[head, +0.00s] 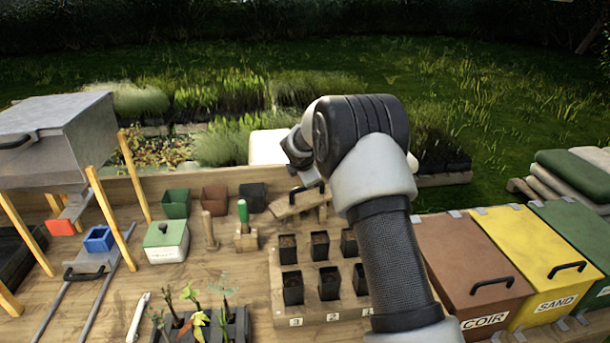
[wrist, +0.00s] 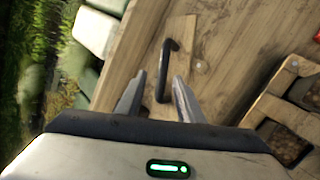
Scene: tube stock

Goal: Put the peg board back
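A wooden board with a black bar handle (head: 307,188), which I take to be the peg board (head: 290,211), lies at the back of the wooden bench, partly hidden by my arm. In the wrist view the black handle (wrist: 164,68) stands on the pale board (wrist: 182,40), just beyond my fingertips. My gripper (wrist: 160,76) is open and empty, with the near end of the handle between its fingers. Any pegs on the board's underside are hidden.
A wooden rack (head: 262,307) with several black pots stands in front of the board. A wooden tool (head: 209,231), a green-handled tool (head: 244,226) and small pots (head: 214,199) are to the left. Lidded bins (head: 460,262) stand at right. A grey hood (head: 52,135) is far left.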

